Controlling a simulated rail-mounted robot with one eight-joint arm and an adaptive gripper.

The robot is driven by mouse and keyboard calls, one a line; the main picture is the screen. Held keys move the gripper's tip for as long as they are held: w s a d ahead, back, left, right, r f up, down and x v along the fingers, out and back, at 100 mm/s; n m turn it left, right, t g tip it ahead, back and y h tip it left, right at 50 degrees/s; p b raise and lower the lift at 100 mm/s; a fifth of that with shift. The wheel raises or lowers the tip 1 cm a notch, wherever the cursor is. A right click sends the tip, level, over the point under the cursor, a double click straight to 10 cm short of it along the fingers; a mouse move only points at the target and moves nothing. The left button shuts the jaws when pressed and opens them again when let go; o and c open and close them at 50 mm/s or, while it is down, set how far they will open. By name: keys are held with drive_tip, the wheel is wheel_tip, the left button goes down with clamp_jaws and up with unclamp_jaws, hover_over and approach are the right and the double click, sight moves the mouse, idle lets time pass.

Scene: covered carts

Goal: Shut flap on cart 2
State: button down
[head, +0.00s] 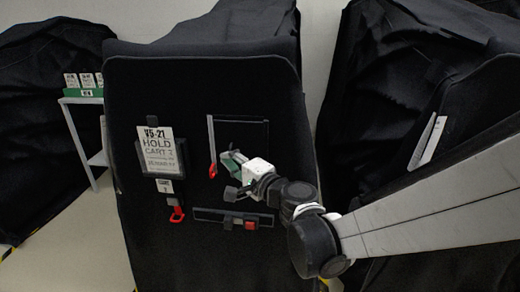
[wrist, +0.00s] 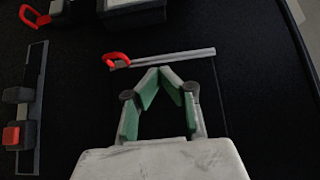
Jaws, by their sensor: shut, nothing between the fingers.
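I cannot tell how far the flap stands open.
Below the flap area is a horizontal track (head: 215,214) with a red-ended block (head: 250,224). Another red loop (head: 177,214) hangs below the sign. Covered carts (head: 45,120) stand left and right (head: 400,100). A small white stand (head: 80,98) is at left.

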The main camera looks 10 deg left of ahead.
drive_tip(key=s+d+p, duration=0.2)
drive_tip(key=s+d, duration=0.2)
drive_tip(key=s, duration=0.9)
drive_tip(key=s+d+r+n+g+h+p, duration=0.1)
drive_tip(key=d+h, duration=0.4)
drive_tip(key=d, duration=0.8)
drive_tip(key=s+d+r+n+g+h+p, duration=0.1)
drive_tip(key=s+d+n+h+p, duration=0.2)
drive_tip(key=d, duration=1)
drive_tip(key=s+d+r+n+g+h+p, duration=0.1)
drive_tip(key=s+d+h+p, duration=0.3)
drive_tip(key=d, duration=0.9)
drive_tip(key=r+n+h, duration=0.1)
drive_tip(key=h, duration=0.2)
drive_tip(key=shift+s+n, duration=0.2)
drive_tip(key=shift+n, duration=0.2)
